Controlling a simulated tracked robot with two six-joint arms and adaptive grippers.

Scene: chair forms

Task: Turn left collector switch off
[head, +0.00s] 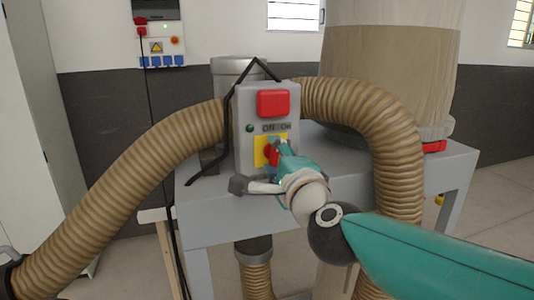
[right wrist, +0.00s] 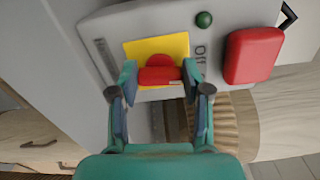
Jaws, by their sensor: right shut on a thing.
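The grey collector switch box (head: 246,98) stands on the machine's grey table, with a large red button (head: 273,103) at its top. Below the OFF/ON lettering is a yellow plate (head: 259,155) with a red rotary switch (head: 272,158). My right gripper (head: 280,149) reaches the plate and partly hides the switch. In the right wrist view, the fingers of my right gripper (right wrist: 160,76) are shut on the two ends of the red switch handle (right wrist: 160,76), in front of the yellow plate (right wrist: 142,48). My left gripper is not in view.
Ribbed brown hoses arch left (head: 130,165) and right (head: 395,140) of the box, the right one close to my arm. A black cable (head: 232,110) hangs beside the box. A large beige bag (head: 390,60) stands behind. A wall electrical panel (head: 160,43) is at the back left.

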